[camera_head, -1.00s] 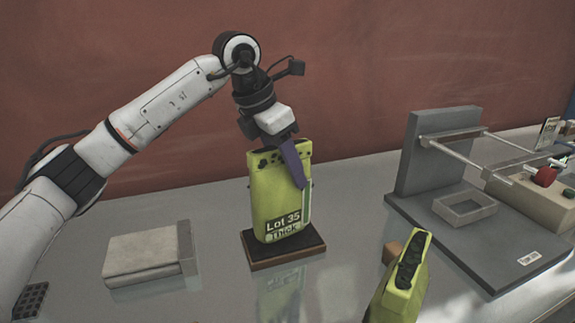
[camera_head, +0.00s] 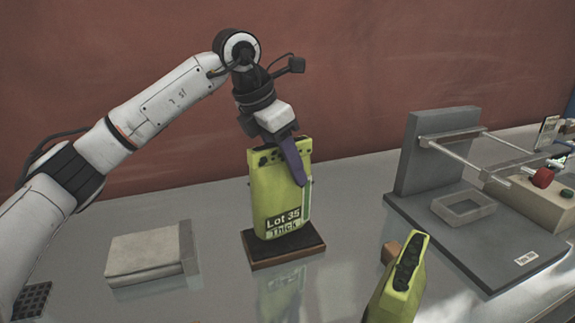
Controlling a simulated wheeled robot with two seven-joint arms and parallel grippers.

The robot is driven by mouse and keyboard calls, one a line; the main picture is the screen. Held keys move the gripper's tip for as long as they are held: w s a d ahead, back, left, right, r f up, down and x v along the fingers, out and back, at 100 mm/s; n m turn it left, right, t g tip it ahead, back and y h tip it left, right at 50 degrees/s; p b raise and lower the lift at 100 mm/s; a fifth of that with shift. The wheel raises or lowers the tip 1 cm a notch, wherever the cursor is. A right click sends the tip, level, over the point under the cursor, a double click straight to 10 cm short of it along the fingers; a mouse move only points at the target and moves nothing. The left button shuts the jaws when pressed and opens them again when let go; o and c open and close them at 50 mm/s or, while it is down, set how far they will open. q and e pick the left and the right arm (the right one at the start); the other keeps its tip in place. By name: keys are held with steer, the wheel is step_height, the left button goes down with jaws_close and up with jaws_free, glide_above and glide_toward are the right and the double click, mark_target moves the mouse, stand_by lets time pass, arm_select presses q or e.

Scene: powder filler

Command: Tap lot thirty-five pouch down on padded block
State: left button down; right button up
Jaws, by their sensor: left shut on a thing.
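The lot thirty-five pouch (camera_head: 265,193) is yellow-green, upright, and labelled "Lot 35 Thick". My left gripper (camera_head: 293,160) is shut on its upper part, with a purple finger down its front face. A low block with a black pad on a brown base (camera_head: 286,255) is directly under the pouch. The pouch's lower edge is at or just above the pad; I cannot tell whether they touch. The far finger is hidden behind the pouch. My right gripper is not in view.
A second yellow-green pouch (camera_head: 398,287) stands at the front, with a small brown block (camera_head: 391,252) behind it. A pale grey slab (camera_head: 144,255) lies at left. A grey fixture with rails (camera_head: 428,155) and an open frame (camera_head: 463,208) stands at right.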

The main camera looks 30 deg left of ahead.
arm_select(q)
steer(key=shift+f, duration=0.1)
stand_by(0.4)
steer(key=shift+f+b, duration=1.05)
steer(key=shift+f, duration=0.4)
step_height(320, 180, up, 3)
steer(key=p, duration=0.2)
steer(key=shift+r+p, duration=0.1)
steer(key=shift+p, duration=0.2)
